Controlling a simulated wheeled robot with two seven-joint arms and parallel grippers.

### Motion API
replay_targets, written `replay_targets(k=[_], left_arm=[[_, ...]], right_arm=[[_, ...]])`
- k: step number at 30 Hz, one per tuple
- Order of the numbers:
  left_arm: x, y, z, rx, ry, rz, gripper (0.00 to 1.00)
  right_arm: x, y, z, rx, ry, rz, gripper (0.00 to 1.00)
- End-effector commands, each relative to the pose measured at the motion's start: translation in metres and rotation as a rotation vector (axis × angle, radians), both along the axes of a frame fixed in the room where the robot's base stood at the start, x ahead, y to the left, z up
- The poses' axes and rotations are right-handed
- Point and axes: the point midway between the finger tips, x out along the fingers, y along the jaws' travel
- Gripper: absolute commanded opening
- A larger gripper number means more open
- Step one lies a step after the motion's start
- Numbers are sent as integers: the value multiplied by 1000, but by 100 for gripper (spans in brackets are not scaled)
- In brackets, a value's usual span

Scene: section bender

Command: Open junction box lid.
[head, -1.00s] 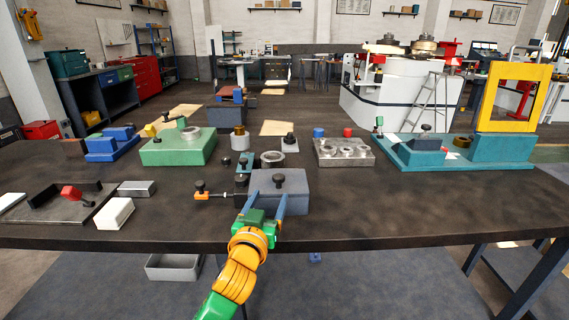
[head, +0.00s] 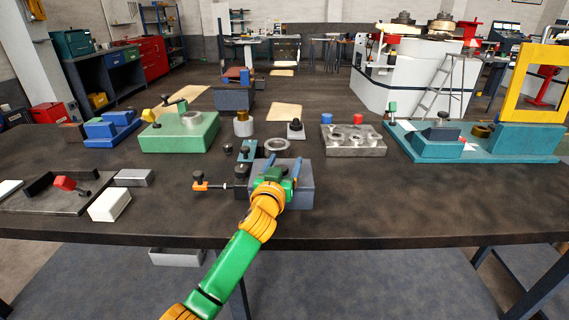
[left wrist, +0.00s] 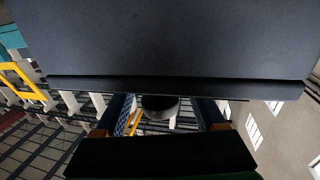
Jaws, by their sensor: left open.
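The junction box is a blue-grey block (head: 306,196) near the front edge of the bench, with its lid on top. My left gripper (head: 284,166) is over the box, its two blue fingers apart, and it hides much of the lid and its knob in the head view. In the left wrist view, the dark grey box (left wrist: 175,40) fills the upper part, and a round black knob (left wrist: 160,103) shows between the open fingers. I cannot tell whether the fingers touch the knob. The lid looks shut. My right gripper is not in view.
An orange-ended clamp or handle (head: 200,186) sticks out left of the box. Behind it are a metal ring (head: 277,147) and a green fixture (head: 180,133). A metal block with holes (head: 352,141) stands to the right. The bench front right of the box is clear.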

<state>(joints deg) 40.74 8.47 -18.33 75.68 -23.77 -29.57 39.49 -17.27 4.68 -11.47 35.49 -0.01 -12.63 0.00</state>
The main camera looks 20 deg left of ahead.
Motion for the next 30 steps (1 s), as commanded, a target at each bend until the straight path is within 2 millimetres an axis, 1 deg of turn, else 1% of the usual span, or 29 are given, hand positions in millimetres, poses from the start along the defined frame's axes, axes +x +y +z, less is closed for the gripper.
replay_targets(k=[5,6,8,9,11,12,14,30], left_arm=[[0,0,0,0,0,0,72],[0,0,0,0,0,0,69],[0,0,0,0,0,0,53],[0,0,0,0,0,0,42],[0,0,0,0,0,0,26],[0,0,0,0,0,0,15],[0,0,0,0,0,0,0],[0,0,0,0,0,0,0]], right_arm=[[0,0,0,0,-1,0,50],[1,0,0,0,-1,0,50],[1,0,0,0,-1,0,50],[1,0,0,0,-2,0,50],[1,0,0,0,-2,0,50],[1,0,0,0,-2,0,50],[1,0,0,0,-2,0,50],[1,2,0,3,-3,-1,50]])
